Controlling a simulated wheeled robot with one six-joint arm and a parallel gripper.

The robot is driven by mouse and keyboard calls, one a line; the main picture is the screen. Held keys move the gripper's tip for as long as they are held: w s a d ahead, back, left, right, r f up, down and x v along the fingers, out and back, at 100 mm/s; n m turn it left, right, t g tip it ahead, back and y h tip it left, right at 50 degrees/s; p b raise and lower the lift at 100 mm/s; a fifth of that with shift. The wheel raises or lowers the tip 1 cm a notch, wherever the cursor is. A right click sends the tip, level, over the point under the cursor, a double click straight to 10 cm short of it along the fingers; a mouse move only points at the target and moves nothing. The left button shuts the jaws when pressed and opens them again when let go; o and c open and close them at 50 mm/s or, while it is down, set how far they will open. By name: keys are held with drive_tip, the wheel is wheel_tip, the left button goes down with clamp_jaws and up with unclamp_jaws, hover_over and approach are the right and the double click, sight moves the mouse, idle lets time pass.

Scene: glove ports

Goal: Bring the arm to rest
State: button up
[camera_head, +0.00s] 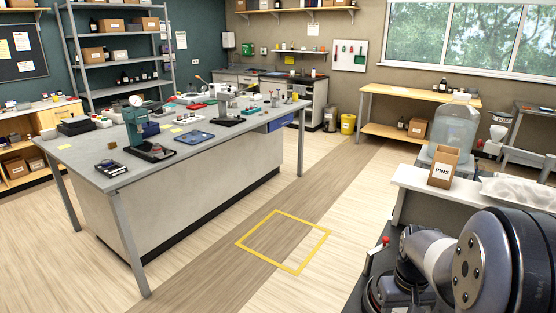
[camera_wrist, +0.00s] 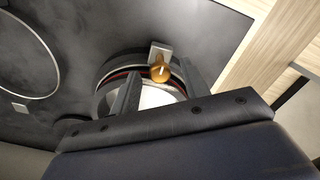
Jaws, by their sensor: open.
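My gripper (camera_wrist: 160,92) shows in the wrist view with its two dark fingers spread apart. No held object can be made out between the fingers. Beyond them is a round base with dark and red rings, and a small orange-brown knob on a grey block (camera_wrist: 160,62). In the head view my arm (camera_head: 470,265) fills the lower right corner, folded over a dark surface. The gripper itself cannot be made out there.
A white bench (camera_head: 405,180) with a box marked PINS (camera_head: 443,168) and a clear bell-shaped vessel (camera_head: 455,125) stands just behind my arm. A yellow floor square (camera_head: 285,241) lies empty. A grey workbench (camera_head: 90,155) stands left, with open floor between.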

drive_tip(key=shift+m, duration=1.6)
